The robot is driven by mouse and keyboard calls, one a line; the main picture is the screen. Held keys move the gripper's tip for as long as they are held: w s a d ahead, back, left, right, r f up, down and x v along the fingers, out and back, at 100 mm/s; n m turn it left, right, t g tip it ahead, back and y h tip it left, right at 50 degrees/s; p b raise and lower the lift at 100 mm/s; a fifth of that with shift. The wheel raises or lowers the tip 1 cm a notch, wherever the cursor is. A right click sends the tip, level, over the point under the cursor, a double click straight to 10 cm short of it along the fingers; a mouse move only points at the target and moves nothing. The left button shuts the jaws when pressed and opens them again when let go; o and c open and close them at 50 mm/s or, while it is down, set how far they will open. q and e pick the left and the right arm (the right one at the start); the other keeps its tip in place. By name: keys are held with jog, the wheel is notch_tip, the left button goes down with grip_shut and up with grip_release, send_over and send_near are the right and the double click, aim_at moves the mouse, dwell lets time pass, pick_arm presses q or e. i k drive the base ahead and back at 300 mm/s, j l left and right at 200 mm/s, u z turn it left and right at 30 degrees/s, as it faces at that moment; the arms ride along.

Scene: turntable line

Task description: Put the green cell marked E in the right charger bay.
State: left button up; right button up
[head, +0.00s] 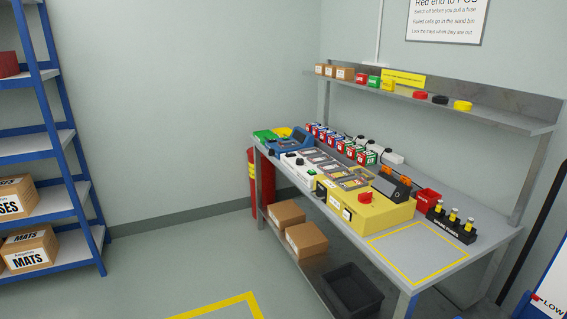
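On the workbench, a row of small cells (340,144) in red, blue and green runs along the back. A green cell (371,158) stands at the near end of this row. The letters on the cells are too small to read, so I cannot tell which is marked E. Grey open-topped bays (350,182) lie in front of the row, beside a yellow unit (378,212) with a red knob. I cannot tell which of the bays or units is the charger. Neither of my grippers is in view.
A yellow-outlined square (418,250) on the bench is bare. A black holder (452,228) with several yellow-topped pieces and a red bin (428,198) stand beyond it. A blue rack (70,150) stands left. Floor before the bench is mostly clear.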

aim_at(314, 158)
jog(key=i+j+z, duration=0.75)
jog(key=i+l, duration=0.05)
jog(key=l, duration=0.05)
